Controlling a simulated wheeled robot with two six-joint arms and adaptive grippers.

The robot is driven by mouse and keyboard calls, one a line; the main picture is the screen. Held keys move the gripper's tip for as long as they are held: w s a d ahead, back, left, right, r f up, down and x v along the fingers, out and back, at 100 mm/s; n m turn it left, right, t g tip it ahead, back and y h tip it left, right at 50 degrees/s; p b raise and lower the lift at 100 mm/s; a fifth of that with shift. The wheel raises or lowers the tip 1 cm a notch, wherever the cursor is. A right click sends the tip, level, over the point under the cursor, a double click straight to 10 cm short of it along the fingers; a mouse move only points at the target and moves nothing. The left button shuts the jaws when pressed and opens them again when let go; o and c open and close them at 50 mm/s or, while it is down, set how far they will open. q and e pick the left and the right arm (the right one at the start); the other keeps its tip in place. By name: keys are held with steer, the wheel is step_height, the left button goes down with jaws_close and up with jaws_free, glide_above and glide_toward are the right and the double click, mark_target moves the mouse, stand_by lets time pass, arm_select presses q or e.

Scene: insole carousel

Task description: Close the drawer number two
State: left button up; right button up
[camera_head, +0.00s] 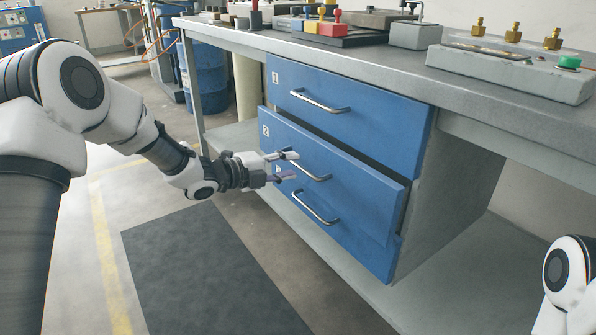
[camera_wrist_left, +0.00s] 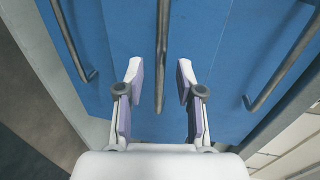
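Drawer number two (camera_head: 270,130) is the middle blue drawer, marked with a white "2" label. It stands out a little from the drawer above. Its metal handle (camera_head: 318,175) also shows in the left wrist view (camera_wrist_left: 161,60), between and beyond the fingertips. My left gripper (camera_head: 291,166) is in front of this drawer at the handle, with its fingers apart. In the left wrist view the open fingers (camera_wrist_left: 160,82) stand on either side of the handle's line; whether they touch it I cannot tell. The right gripper is out of view; only a piece of my right arm shows.
The top drawer (camera_head: 350,100) and the bottom drawer (camera_head: 350,237) have handles too. The grey workbench (camera_head: 400,70) above carries a device with brass fittings (camera_head: 515,70) and several other tools. A dark mat (camera_head: 205,270) lies on the floor below.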

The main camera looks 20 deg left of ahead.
mark_target(309, 159)
arm_select(q)
steer(key=x, duration=0.3)
steer(key=shift+b, duration=0.35)
jaws_close()
steer(key=shift+w+d+r, duration=0.1)
steer(key=shift+w+d, duration=0.05)
steer(key=shift+w, duration=0.05)
steer(key=x, duration=0.1)
steer(key=p+x, duration=0.1)
steer(key=x, duration=0.1)
steer(key=shift+w+d+r, duration=0.2)
steer(key=shift+w+r, duration=0.05)
steer(key=shift+r, duration=0.1)
steer(key=shift+a, duration=0.1)
